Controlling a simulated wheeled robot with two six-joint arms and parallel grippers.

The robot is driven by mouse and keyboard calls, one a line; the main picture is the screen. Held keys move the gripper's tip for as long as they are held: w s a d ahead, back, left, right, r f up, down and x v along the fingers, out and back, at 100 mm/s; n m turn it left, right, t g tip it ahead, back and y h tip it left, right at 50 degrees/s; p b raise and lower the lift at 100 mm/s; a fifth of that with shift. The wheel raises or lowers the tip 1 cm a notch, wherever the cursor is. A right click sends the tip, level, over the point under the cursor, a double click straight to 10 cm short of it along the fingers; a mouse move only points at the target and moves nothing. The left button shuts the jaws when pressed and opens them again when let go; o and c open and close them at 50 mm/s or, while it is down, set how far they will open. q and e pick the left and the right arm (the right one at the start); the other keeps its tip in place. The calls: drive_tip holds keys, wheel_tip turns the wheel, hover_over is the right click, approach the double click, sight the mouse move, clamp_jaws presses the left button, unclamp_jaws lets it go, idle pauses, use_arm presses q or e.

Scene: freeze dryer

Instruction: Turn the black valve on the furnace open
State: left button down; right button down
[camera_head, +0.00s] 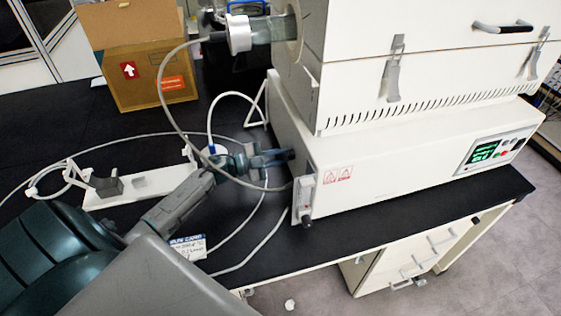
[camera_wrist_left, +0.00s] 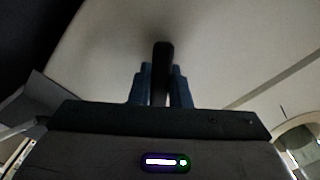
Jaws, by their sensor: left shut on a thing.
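The furnace (camera_head: 400,165) is a large white box on the black bench, with its side wall facing my left arm. My left gripper (camera_head: 272,158) is at that side wall. In the left wrist view, the two blue fingers of my left gripper (camera_wrist_left: 162,75) are closed on the black valve (camera_wrist_left: 163,50), a narrow dark bar standing upright in the picture between them. In the head view the valve (camera_head: 290,155) shows only as a small dark bit at the fingertips. My right gripper is not in view.
A flow meter (camera_head: 304,195) with a dark knob is on the furnace's front corner. Thin hoses (camera_head: 165,95) loop around my left gripper. A white stand (camera_head: 150,185) is on the bench. A cardboard box (camera_head: 140,75) stands behind. Bare bench top lies at the left.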

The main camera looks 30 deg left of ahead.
use_arm(q)
drive_tip(key=m+b, duration=0.1)
drive_tip(key=m, duration=0.1)
drive_tip(key=m+b, duration=0.2)
drive_tip(key=shift+w+r+m, duration=0.1)
drive_tip(key=shift+r+m, duration=0.1)
drive_tip(key=shift+m, duration=0.1)
drive_tip(key=shift+a+r+m+b, duration=0.1)
drive_tip(key=shift+m+b, duration=0.65)
drive_tip(key=shift+m, duration=0.35)
drive_tip(key=shift+r+m+b, duration=0.1)
drive_tip(key=shift+m+b, duration=0.35)
drive_tip(key=shift+m, duration=0.45)
drive_tip(key=c, duration=1.4)
unclamp_jaws()
drive_tip(key=shift+o, duration=0.2)
drive_tip(key=shift+r, duration=0.1)
